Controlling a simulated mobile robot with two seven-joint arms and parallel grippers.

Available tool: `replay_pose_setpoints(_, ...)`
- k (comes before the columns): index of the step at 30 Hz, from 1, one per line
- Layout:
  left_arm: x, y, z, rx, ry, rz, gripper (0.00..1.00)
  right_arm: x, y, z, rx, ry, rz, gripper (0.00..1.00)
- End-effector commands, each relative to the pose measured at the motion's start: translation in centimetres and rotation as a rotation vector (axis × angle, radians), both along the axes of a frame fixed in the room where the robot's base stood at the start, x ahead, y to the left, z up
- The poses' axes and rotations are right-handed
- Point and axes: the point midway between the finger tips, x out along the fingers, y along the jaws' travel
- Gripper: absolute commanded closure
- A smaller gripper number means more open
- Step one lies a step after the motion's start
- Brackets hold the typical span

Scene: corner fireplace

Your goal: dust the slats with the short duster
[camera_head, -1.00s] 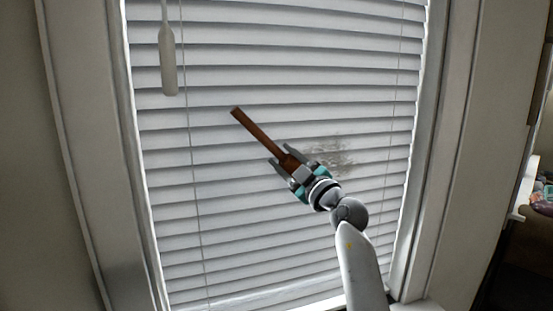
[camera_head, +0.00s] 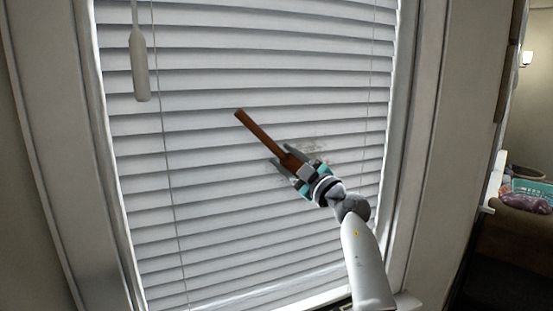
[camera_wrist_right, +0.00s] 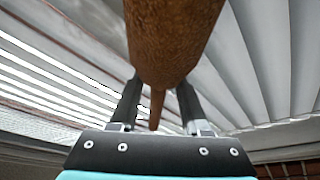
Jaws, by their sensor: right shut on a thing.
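The white blind slats (camera_head: 215,210) fill the window in the head view. A faint grey dust smudge (camera_head: 318,150) shows on them just beside and above my right gripper, partly hidden by it. My right gripper (camera_head: 286,160) is shut on the brown short duster (camera_head: 258,132), whose stick-like end points up and left across the slats. In the right wrist view the duster (camera_wrist_right: 172,38) looms large and fuzzy, with a thin tapered part between the fingers. I cannot tell whether the duster touches the slats. My left gripper is not in view.
A pale blind wand (camera_head: 139,65) hangs at the upper left, with thin cords (camera_head: 165,150) down the slats. The window frame (camera_head: 425,150) stands on both sides. A teal basket (camera_head: 531,190) is at the far right.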

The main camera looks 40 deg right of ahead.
Motion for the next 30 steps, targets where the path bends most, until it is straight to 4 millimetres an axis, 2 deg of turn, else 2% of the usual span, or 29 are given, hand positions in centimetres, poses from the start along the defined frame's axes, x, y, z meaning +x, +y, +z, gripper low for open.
replay_pose_setpoints(30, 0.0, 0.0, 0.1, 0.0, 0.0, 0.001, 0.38, -1.9, -5.6, 0.0, 0.001, -0.001, -0.002, 1.0)
